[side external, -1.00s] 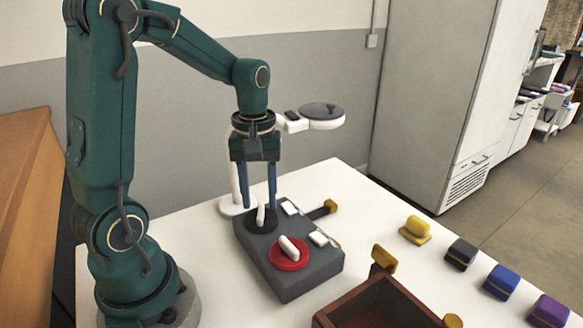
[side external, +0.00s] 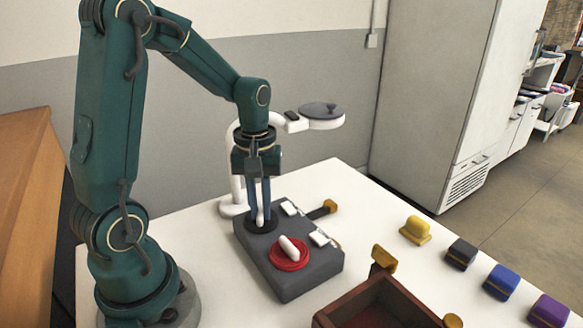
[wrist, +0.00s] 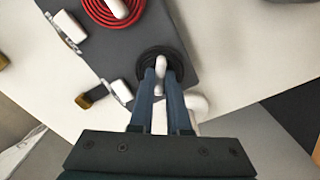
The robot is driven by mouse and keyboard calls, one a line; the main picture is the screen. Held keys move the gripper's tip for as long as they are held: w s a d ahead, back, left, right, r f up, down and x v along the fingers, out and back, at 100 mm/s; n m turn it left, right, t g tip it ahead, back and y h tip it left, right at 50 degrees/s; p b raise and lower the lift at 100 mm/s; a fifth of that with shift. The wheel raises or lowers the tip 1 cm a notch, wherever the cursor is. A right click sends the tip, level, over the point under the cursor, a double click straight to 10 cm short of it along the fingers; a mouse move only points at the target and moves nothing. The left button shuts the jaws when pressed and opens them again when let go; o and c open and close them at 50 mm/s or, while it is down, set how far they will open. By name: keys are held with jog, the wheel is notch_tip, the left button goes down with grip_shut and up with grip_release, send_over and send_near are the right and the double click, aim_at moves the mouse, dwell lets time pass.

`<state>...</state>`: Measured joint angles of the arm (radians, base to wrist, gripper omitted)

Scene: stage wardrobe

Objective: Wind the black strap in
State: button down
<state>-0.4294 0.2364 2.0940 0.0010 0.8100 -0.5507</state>
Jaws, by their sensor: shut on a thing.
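A dark grey box (side external: 300,281) lies on the white table with two round reels on top. The black reel (wrist: 181,56) has a white handle (wrist: 161,62), and my gripper (wrist: 163,74) is shut on that handle from above. In the side view my gripper (side external: 261,219) hides much of the black reel. The black strap (side external: 315,213) sticks out past a white guide (side external: 290,208) at the box edge and ends in a brass-yellow tab (side external: 329,206). The tab also shows in the wrist view (wrist: 93,96). Only a short length of strap shows outside.
A red coiled reel (side external: 280,265) with a white handle sits beside the black one, near a second white guide (side external: 319,239). A brown open box (side external: 347,310) stands in front. Yellow, black, blue and purple blocks line the right. A white curved stand (side external: 236,160) rises behind my gripper.

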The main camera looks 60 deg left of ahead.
jog(key=m, duration=0.3)
jog(key=shift+m, duration=0.4)
jog(key=m, duration=0.3)
jog(key=shift+m, duration=0.3)
jog(key=m, duration=0.3)
jog(key=shift+m, duration=0.3)
jog(key=m, duration=0.4)
jog(key=shift+m, duration=0.3)
jog(key=m, duration=0.3)
jog(key=shift+m, duration=0.3)
jog(key=m, duration=0.3)
jog(key=shift+m, duration=0.3)
jog(key=m, duration=0.6)
jog(key=shift+m, duration=0.4)
